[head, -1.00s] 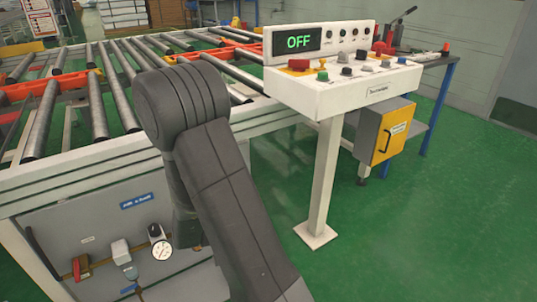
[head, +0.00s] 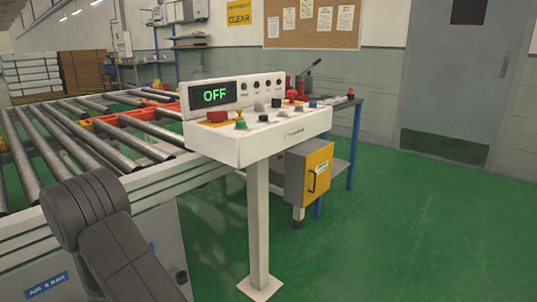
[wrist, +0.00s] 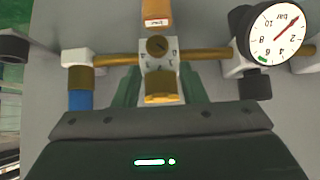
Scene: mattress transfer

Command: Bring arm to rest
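My arm (head: 100,225) shows at the lower left of the head view, bent in front of the conveyor frame. My gripper (wrist: 160,82) is out of the head view. In the wrist view its two dark green fingers stand apart, one on each side of a small valve (wrist: 160,54) with a yellow lower end. They look open, with no object held. The valve sits on a brass pipe with a blue-ended fitting (wrist: 80,92) at left and a round pressure gauge (wrist: 277,32) at right.
A roller conveyor (head: 40,160) runs at left. A white control console (head: 258,148) on a post stands in the middle, its display reading OFF. Behind it are a yellow box (head: 309,172) and a workbench. Green floor (head: 420,235) is clear at right, before a grey door (head: 453,90).

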